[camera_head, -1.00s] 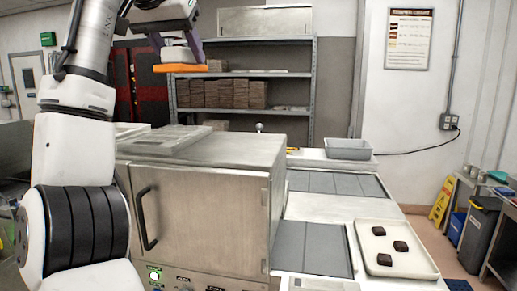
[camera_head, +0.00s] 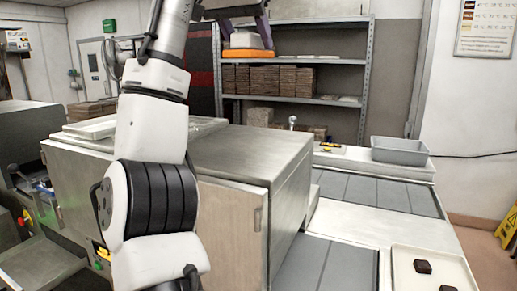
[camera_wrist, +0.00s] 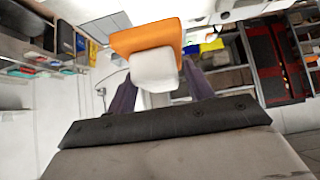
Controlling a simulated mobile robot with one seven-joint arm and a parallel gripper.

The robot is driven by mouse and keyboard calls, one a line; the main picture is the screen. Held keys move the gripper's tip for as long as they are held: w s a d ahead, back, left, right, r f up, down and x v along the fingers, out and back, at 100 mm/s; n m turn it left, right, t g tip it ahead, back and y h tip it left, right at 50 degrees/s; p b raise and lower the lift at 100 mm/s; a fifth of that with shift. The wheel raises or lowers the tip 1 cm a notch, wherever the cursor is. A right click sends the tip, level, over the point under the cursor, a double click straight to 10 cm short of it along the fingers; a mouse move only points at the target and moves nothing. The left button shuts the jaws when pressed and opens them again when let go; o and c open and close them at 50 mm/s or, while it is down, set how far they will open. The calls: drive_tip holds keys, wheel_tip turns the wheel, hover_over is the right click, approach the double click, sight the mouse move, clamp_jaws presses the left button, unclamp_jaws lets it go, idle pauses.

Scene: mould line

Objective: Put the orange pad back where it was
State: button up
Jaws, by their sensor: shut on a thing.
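The orange pad (camera_head: 245,54) hangs in the air near the top edge of the head view, orange side down, with a pale block on top of it. My gripper (camera_head: 243,36) is shut on that pale block, with purple fingers on either side. In the wrist view the pad's orange part (camera_wrist: 145,38) sits beyond the white block (camera_wrist: 153,69), between the purple fingers (camera_wrist: 157,92). The pad is clear of all surfaces. I cannot tell its former place from these frames.
A steel cabinet (camera_head: 232,216) stands in front, with trays on its top left. A shelf rack (camera_head: 367,60) with stacked brown blocks is behind. To the right are a counter with dark panels (camera_head: 350,190), a grey tub (camera_head: 399,151) and a cream tray (camera_head: 446,279) with dark pieces.

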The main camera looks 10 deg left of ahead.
wheel_tip(320, 180, down, 15)
drive_tip(key=shift+s+a+f, duration=0.1)
drive_tip(key=shift+a, duration=0.05)
drive_tip(key=shift+f, duration=2.15)
drive_tip(key=shift+f, duration=0.15)
drive_tip(key=o, duration=1.1)
drive_tip(key=shift+c, duration=0.2)
drive_tip(key=shift+r, duration=0.25)
drive_tip(key=b+v, duration=0.3)
drive_tip(key=v, duration=0.8)
drive_tip(key=shift+s+r, duration=0.25)
drive_tip(key=shift+s, duration=0.1)
